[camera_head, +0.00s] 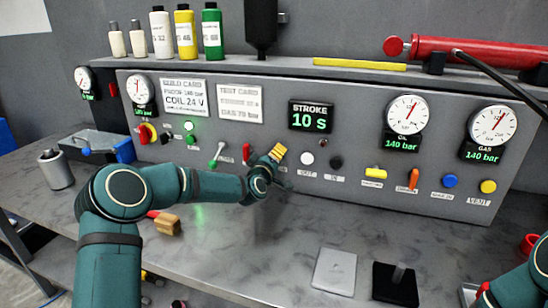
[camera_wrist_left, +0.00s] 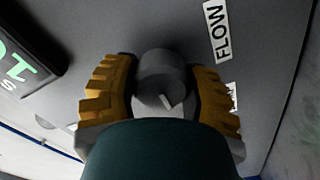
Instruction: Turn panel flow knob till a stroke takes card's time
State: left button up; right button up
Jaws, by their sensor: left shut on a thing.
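My left gripper (camera_head: 277,153) reaches the grey panel (camera_head: 330,185) below the stroke display. In the left wrist view, its ribbed yellow fingers (camera_wrist_left: 160,88) are shut on both sides of a round grey knob (camera_wrist_left: 163,72). A pale pointer mark shows on the knob, and a FLOW label (camera_wrist_left: 217,30) is beside it. In the head view the gripper hides the knob. The stroke display (camera_head: 310,116) reads 10 s in green. The test card (camera_head: 239,100) is on the panel; its smaller print is too blurred to read. My right gripper is out of view.
Gauges (camera_head: 407,114) reading 140 bar are at the panel's right. A wooden-handled tool (camera_head: 167,224) lies on the bench (camera_head: 250,250), whose middle is clear.

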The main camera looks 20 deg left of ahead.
pick_arm(q)
jog(key=shift+f, duration=0.1)
jog(key=o, duration=1.2)
jog(key=shift+s, duration=0.15)
jog(key=s, duration=1.1)
jog(key=shift+s+a, duration=0.2)
jog(key=shift+s, duration=0.2)
jog(key=shift+s, duration=0.1)
